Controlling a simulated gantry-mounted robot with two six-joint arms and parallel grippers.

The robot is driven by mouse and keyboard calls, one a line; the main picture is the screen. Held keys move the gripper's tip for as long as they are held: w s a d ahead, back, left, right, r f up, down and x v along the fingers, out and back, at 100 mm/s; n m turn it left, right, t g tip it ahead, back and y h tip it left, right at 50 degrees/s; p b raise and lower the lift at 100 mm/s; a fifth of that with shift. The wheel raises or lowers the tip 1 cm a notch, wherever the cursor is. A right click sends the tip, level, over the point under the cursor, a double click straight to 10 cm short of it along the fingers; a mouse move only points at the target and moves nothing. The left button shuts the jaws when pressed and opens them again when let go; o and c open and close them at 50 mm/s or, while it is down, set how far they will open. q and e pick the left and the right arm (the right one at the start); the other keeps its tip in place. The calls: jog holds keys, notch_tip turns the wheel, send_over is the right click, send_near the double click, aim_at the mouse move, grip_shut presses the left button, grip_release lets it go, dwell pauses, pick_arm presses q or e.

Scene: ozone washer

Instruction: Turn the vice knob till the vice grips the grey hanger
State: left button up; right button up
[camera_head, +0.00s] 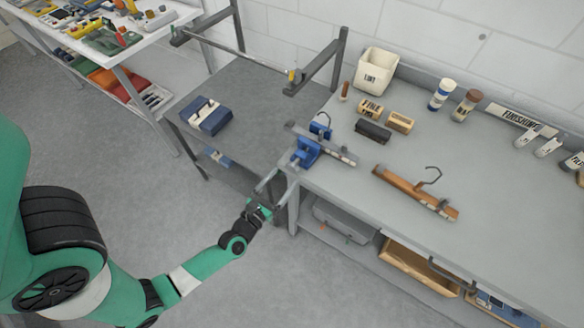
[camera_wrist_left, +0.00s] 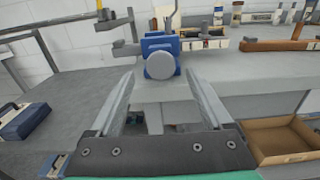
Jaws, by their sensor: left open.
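The blue vice (camera_head: 307,150) is fixed at the near left corner of the workbench. In the left wrist view its round grey knob (camera_wrist_left: 160,66) faces me, in front of the blue vice body (camera_wrist_left: 160,45). The grey hanger (camera_head: 325,142) lies across the vice with its hook up; whether the jaws touch it cannot be told. My left gripper (camera_head: 272,181) is open and empty, just short of the knob. In the left wrist view its fingers (camera_wrist_left: 161,88) spread to either side, below the knob. My right gripper is not in view.
A brown wooden hanger (camera_head: 416,192) lies to the right on the workbench (camera_head: 480,205). Brushes, a white bin (camera_head: 376,73) and bottles stand behind. A lower table (camera_head: 238,93) with a blue-and-white object (camera_head: 206,116) is at left. A wooden crate (camera_head: 420,268) sits underneath.

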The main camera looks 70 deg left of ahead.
aim_at(291, 170)
pick_arm(q)
jog(key=x, duration=0.5)
jog(key=shift+w+a, duration=0.1)
jog(key=shift+w, duration=0.15)
grip_shut()
